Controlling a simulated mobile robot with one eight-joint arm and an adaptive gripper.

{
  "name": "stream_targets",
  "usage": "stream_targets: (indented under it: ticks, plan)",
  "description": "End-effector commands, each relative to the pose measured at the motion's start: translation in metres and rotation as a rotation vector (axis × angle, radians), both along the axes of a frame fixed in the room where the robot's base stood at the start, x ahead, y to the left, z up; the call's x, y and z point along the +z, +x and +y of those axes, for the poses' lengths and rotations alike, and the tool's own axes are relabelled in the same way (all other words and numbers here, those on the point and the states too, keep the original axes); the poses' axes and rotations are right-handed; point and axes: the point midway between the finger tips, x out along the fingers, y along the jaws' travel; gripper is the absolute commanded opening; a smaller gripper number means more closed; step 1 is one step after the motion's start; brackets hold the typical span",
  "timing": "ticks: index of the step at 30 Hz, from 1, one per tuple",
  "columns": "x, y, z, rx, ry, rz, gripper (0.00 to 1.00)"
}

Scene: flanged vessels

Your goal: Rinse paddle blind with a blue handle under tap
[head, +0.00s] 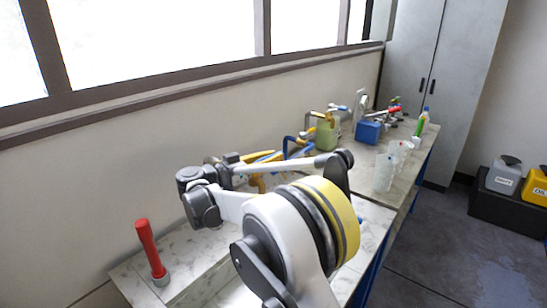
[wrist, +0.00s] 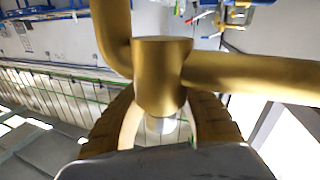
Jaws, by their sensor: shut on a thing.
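In the wrist view, the two brown fingers of my gripper (wrist: 160,128) are shut around the body of a gold-coloured pipe fitting (wrist: 161,75), which looks like the tap. One pipe rises from it at the left and another runs right. A pale round end shows below it between the fingers. In the head view, yellow-gold parts (head: 263,156) show at the wall behind my arm, and the arm hides most of my gripper. A blue curved piece (head: 288,146) beside them may be the paddle blind's handle; I cannot tell, and no blind plate is visible.
A red-handled tool (head: 150,250) stands upright on the near marble counter. Farther along are a green can (head: 327,133), a blue box (head: 368,131) and clear beakers (head: 384,172). Jugs (head: 504,175) stand at the right. The floor (head: 440,240) beside the bench is clear.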

Motion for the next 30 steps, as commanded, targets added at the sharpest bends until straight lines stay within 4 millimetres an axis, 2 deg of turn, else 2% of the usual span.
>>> stream_targets:
  ticks: [1, 2, 3, 4, 12, 16, 30]
  plan:
    - [-0.001, 0.0, 0.0, 0.0, 0.001, 0.001, 0.0]
    - [-0.001, 0.0, 0.0, 0.001, 0.001, 0.001, 0.23]
    - [-0.001, 0.0, 0.0, 0.001, 0.001, 0.001, 0.35]
    - [-0.001, 0.0, 0.0, 0.001, 0.001, 0.001, 0.42]
    - [0.0, 0.0, 0.0, 0.002, 0.0, 0.0, 0.42]
    - [0.0, -0.004, 0.007, 0.002, 0.0, 0.0, 0.42]
    - [-0.001, -0.058, 0.084, 0.003, 0.0, 0.0, 0.42]
